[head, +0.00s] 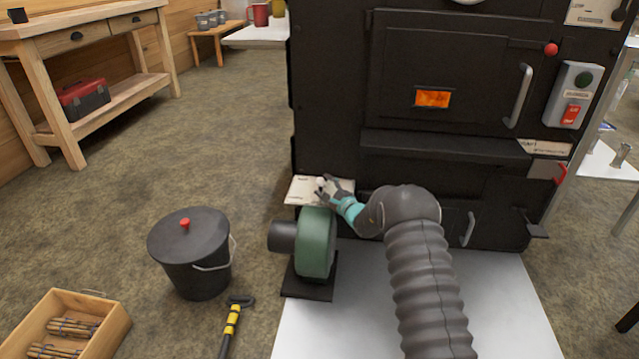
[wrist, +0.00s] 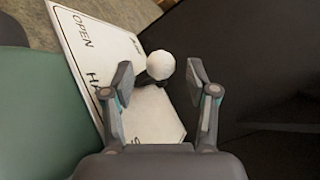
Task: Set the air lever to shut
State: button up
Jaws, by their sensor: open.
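The air lever's white ball knob (wrist: 160,66) sits between the two open fingers of my gripper (wrist: 158,85) in the wrist view, with a gap to each finger. A dark stem shows just under the knob. Behind it is a white label plate (wrist: 85,40) reading "OPEN", "HA..." and an "S" at the lower end, partly hidden by my gripper. The knob is nearer the middle of the plate's length. In the head view my gripper (head: 328,184) is at the plate (head: 304,190), low on the black evaporator's left side, and the small white knob shows at the fingers.
A green blower (head: 316,243) stands just below my gripper, and its green side fills the wrist view's left edge. The black evaporator front (head: 440,100) is close on the right. A lidded black bucket (head: 193,250) and a yellow-black tool (head: 232,322) are on the floor.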

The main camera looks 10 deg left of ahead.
aim_at(322, 184)
jog(key=shift+x, duration=1.7)
grip_shut()
